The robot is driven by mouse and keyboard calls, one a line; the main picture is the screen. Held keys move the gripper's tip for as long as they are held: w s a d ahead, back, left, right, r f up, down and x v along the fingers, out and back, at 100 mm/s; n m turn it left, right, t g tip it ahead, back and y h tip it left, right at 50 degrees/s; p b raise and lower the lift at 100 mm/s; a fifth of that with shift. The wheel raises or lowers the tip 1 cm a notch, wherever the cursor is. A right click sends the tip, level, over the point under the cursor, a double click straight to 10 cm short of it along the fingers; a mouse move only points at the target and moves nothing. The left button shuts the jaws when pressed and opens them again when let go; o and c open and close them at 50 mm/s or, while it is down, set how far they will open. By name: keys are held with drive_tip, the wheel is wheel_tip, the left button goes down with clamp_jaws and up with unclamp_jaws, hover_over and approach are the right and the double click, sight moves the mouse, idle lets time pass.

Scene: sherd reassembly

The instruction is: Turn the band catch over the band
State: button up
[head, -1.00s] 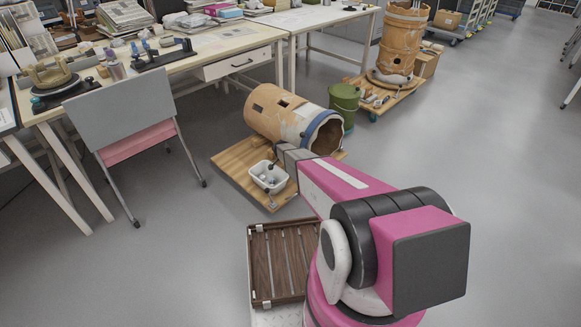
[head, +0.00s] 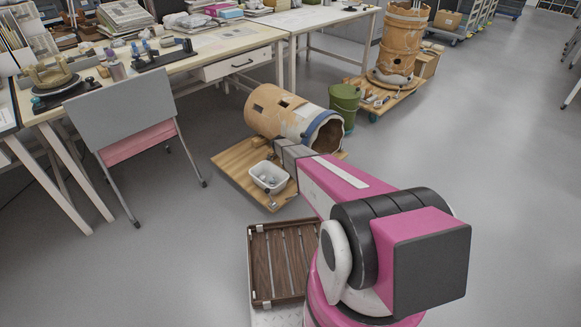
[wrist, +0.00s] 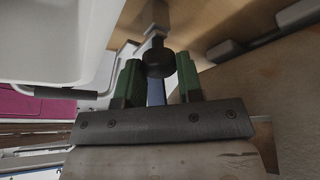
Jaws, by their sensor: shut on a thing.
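A large tan clay cylinder (head: 270,110) lies on its side on a wooden board, its open mouth facing right. A blue band (head: 309,133) runs round it near the mouth. My gripper shows in the wrist view (wrist: 158,80), with green-padded fingers either side of a dark round knob, which looks like the band catch (wrist: 160,64). The fingers are shut on it. A blue strip shows below the knob between the fingers. In the head view my arm hides the fingertips and the catch, so I cannot tell there how the catch lies against the band.
A white tub (head: 268,177) stands on the wooden board (head: 232,163), close to my gripper. A green bucket (head: 344,100) stands behind the mouth. A slatted brown tray (head: 276,262) is nearer me. Open floor lies to the right.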

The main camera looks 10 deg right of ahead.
idle(0.4)
drive_tip(key=o, duration=0.9)
drive_tip(key=v, duration=1)
drive_tip(key=shift+a+r, duration=0.15)
drive_tip(key=shift+r, duration=0.2)
drive_tip(key=s+d+r+n+y, duration=0.1)
drive_tip(key=s+r+n, duration=0.5)
drive_tip(key=s, duration=0.6)
drive_tip(key=s+d+r+n+y, duration=0.2)
drive_tip(key=s+r+n, duration=0.5)
drive_tip(key=s+r, duration=0.3)
drive_tip(key=s+d+r+n+y, duration=0.1)
drive_tip(key=s+r+n, duration=0.5)
drive_tip(key=s, duration=1)
drive_tip(key=shift+s+d+r+n+t+y, duration=0.1)
drive_tip(key=shift+r+n+t+y, duration=0.1)
drive_tip(key=shift+r, duration=0.45)
drive_tip(key=shift+s+d+r+n+t+y, duration=0.1)
drive_tip(key=shift+s+r+n+t, duration=0.1)
drive_tip(key=shift+r, duration=0.45)
